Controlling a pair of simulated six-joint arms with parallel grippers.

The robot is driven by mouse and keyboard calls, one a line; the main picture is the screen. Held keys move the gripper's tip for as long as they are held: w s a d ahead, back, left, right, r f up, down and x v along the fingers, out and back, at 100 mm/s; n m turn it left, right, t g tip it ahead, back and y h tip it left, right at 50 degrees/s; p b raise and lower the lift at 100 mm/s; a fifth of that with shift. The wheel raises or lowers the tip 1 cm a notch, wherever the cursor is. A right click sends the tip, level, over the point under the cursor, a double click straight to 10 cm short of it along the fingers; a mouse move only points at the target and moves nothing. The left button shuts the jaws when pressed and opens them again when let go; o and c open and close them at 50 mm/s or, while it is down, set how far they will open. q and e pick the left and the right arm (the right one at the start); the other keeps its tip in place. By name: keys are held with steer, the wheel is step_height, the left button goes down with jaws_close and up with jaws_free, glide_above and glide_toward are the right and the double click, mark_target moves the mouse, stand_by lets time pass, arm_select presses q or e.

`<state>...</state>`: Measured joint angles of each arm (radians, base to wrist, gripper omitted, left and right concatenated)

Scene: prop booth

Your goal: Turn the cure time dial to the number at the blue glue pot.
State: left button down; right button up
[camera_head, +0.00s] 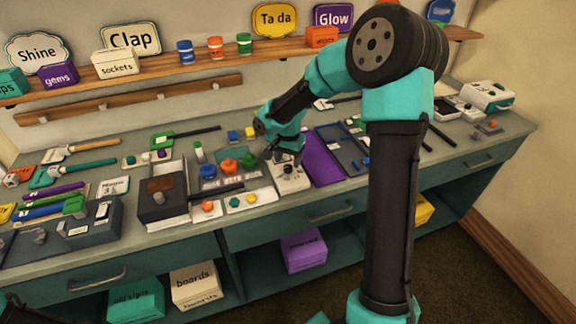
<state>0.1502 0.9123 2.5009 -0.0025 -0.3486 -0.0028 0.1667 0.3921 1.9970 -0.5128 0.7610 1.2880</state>
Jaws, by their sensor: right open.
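My right gripper (283,163) points down over a small white device with a dark knob (289,171), perhaps the cure time dial. Its fingers are small and partly hidden, and I cannot tell whether they touch the knob. No dial numbers are readable. A round blue item (208,171) sits beside red-orange and green ones on a grey panel left of the gripper. A blue jar with a pale band (185,51) stands on the wall shelf beside orange and green jars. I cannot tell which blue item is the glue pot. My left gripper is not in view.
A dark box (163,197) stands left of the panel. A purple board (323,157) and a dark blue tray (343,148) lie right of the device. Tools crowd the left bench (330,201). My right arm hides part of the right side.

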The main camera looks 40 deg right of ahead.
mark_target(288, 167)
steer(key=shift+f, duration=1.6)
steer(key=c, duration=0.9)
